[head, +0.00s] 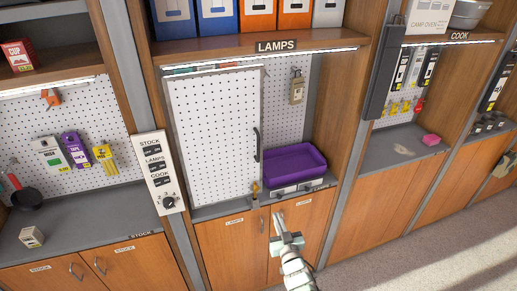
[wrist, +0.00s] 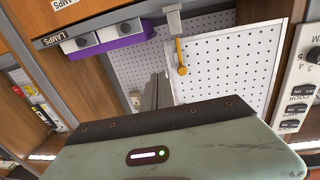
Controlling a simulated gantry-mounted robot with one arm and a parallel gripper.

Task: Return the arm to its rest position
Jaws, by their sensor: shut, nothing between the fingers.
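My gripper (head: 278,220) is in front of the lower cabinet doors of the LAMPS bay in the head view. Its fingers are together, with nothing held. In the wrist view the closed fingers (wrist: 157,85) reach out past the pale green gripper body, which hides much of that picture. The purple bin (head: 296,164) sits on the LAMPS counter, above and to the right of the gripper and apart from it. It also shows in the upside-down wrist view (wrist: 124,34). No rest mark for the arm is visible.
A white pegboard panel (head: 213,135) with a dark handle covers the left of the LAMPS bay. A small yellow-tipped item (head: 255,190) is at the counter's front. A switch panel (head: 159,172) stands left. A pink block (head: 431,140) lies on the COOK counter. Carpet lies open at lower right.

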